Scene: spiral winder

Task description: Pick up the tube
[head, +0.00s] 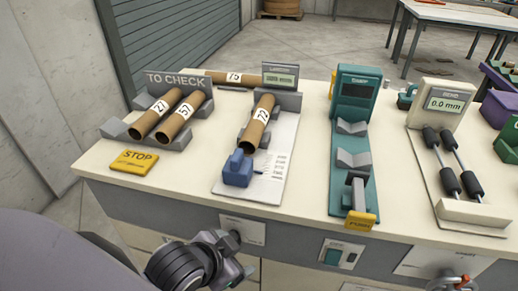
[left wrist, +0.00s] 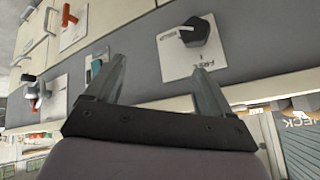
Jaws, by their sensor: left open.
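Several brown cardboard tubes with white number labels are on the bench. Tube 21 (head: 155,113) and tube 57 (head: 181,115) lie side by side in the grey TO CHECK rack (head: 120,129). A tube labelled 77 or similar (head: 257,124) lies on a length gauge (head: 281,150), and a tube labelled 75 (head: 222,77) lies behind the rack. My left gripper (head: 232,258) is open and empty, low in front of the bench and below all the tubes. The left wrist view shows its two spread fingers (left wrist: 157,65) facing the cabinet front, with no tube between them. My right gripper is not seen.
A black knob (left wrist: 200,30) on the cabinet front is close to my left gripper. A yellow STOP block (head: 134,161), a blue slider (head: 237,170), a teal gauge (head: 339,185) and a roller gauge (head: 440,110) stand on the bench. Bare bench top lies between them.

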